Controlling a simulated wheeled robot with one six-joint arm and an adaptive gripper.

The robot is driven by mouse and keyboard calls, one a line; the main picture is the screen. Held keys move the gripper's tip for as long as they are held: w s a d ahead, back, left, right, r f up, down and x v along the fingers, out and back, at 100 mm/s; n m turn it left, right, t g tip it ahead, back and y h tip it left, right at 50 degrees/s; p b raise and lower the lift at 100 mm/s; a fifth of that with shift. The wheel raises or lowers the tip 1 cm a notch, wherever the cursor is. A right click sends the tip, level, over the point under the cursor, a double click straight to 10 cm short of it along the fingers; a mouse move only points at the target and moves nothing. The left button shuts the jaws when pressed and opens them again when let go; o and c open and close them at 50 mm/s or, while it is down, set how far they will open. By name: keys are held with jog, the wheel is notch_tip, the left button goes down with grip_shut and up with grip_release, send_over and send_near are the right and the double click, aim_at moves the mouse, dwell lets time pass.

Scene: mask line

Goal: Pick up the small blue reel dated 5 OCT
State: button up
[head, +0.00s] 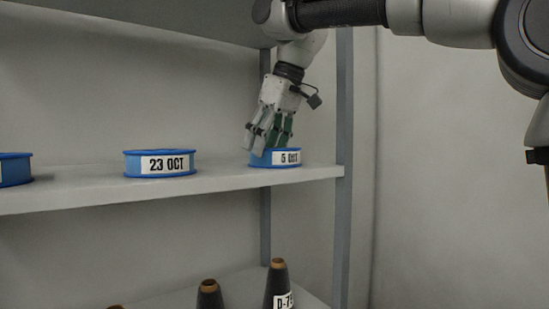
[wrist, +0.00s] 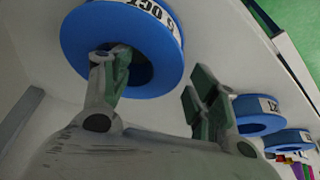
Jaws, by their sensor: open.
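The small blue reel labelled 5 OCT (head: 288,158) lies flat at the right end of the white shelf. In the wrist view the same reel (wrist: 78,42) is large, at top left, with its label upside down. My gripper (head: 264,143) is tilted down over it in the head view, hiding part of its top. In the wrist view my gripper (wrist: 157,76) is open, with one finger over the reel's centre hole and the other outside its rim. I cannot tell how deep the fingers reach or whether they touch it.
A blue reel labelled 23 OCT (head: 160,163) stands further left on the shelf (head: 90,192), and another blue reel (head: 14,170) is at the left edge. A grey post (head: 344,120) stands close right of the 5 OCT reel. Dark cones (head: 278,285) stand on the shelf below.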

jog(key=shift+a+f, duration=0.1)
jog(key=shift+f, duration=0.15)
jog(key=c, duration=1.1)
jog(key=shift+c, duration=0.2)
jog(key=shift+r, duration=0.15)
